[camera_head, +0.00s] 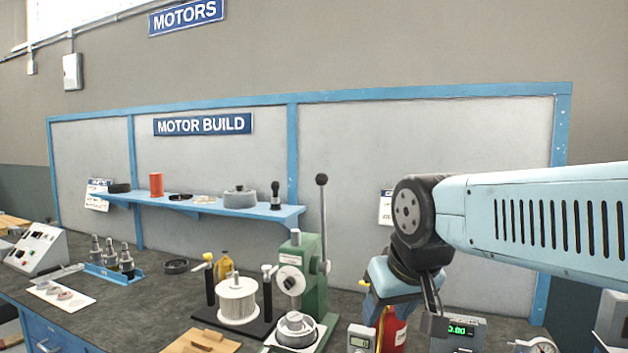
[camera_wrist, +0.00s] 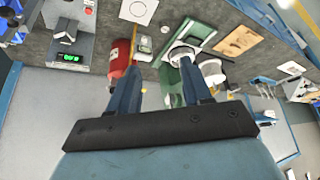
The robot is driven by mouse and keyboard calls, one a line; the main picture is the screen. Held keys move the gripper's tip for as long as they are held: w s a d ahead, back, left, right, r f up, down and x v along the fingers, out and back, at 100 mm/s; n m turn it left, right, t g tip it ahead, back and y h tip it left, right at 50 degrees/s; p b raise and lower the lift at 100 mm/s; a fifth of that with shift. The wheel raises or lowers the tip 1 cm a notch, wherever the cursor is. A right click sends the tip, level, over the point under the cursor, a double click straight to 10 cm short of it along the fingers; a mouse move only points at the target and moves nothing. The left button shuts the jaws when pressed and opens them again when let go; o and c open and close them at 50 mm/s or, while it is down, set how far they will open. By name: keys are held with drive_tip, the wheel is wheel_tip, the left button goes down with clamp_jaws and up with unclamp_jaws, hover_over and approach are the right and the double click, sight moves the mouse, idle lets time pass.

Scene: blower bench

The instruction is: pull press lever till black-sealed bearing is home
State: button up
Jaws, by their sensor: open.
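Below the ram is a round silver housing (camera_head: 296,329) on a pale plate; I cannot make out the black-sealed bearing there. My gripper (camera_head: 404,305) is right of the press, apart from the lever, pointing down. In the wrist view its two fingers (camera_wrist: 160,72) are spread with nothing held between them. The green press (camera_wrist: 200,36) also shows there, beyond the right finger; the lever cannot be made out.
A red bottle-like object (camera_head: 394,332) stands behind and below my gripper. A blue shelf (camera_head: 240,209) with small parts runs behind. A digital readout (camera_head: 457,329) sits to the right.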

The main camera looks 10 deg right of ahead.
drive_tip(key=shift+o, duration=0.7)
drive_tip(key=shift+w+a+m, duration=0.1)
drive_tip(key=shift+a+m, duration=0.05)
drive_tip(key=shift+m, duration=0.15)
drive_tip(key=shift+o, duration=0.4)
drive_tip(key=w+a+r+m+g+y, duration=0.1)
drive_tip(key=w+a+r+m+y, duration=0.1)
drive_tip(key=w+a+m+y, duration=0.1)
drive_tip(key=w+m+y, duration=0.1)
drive_tip(key=w+m, duration=0.1)
drive_tip(key=m, duration=0.1)
drive_tip(key=shift+m+y, duration=0.4)
drive_tip(key=m+t+y, duration=0.7)
drive_tip(key=m+t, duration=0.2)
drive_tip(key=m, duration=0.9)
approach(322, 185)
drive_tip(key=x, duration=0.3)
drive_tip(key=r+x, duration=0.1)
drive_tip(key=x, duration=0.7)
drive_tip(key=shift+w+d+r, duration=0.25)
drive_tip(key=shift+w+d, duration=0.05)
drive_tip(key=shift+d, duration=0.15)
drive_tip(key=shift+c, duration=0.2)
clamp_jaws()
